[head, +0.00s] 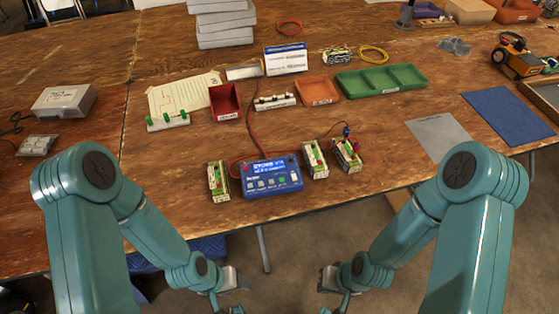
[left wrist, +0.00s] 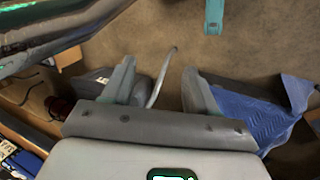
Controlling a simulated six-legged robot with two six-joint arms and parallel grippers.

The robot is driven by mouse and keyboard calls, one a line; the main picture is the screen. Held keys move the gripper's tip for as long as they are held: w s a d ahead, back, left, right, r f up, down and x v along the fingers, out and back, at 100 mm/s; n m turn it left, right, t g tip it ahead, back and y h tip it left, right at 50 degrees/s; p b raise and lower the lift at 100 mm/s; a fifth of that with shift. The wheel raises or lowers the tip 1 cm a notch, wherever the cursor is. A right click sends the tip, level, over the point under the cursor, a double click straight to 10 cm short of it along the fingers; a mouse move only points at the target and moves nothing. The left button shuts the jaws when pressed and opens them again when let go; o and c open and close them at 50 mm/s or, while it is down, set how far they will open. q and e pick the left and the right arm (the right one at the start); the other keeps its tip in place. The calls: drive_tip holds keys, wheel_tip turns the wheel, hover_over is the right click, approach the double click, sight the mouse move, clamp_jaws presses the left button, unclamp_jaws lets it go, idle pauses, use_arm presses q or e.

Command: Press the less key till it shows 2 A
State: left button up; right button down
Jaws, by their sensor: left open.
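A blue charger (head: 270,177) sits near the table's front edge in the head view, with a lit blue display on top and a row of keys below it, one of them green. The writing on the display and keys is too small to read. My left gripper (head: 232,296) is below and in front of the table edge, away from the charger. In the left wrist view its two fingers (left wrist: 158,85) are spread with nothing between them. My right gripper (head: 335,292) hangs low in front of the table; its fingers are too small to judge.
Battery packs (head: 218,181) stand left and right of the charger, and red and black leads run behind it. A red bin (head: 225,102), an orange tray (head: 317,91) and a green tray (head: 382,80) stand farther back.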

use_arm(q)
drive_tip(key=shift+s, duration=0.1)
clamp_jaws()
idle(1.6)
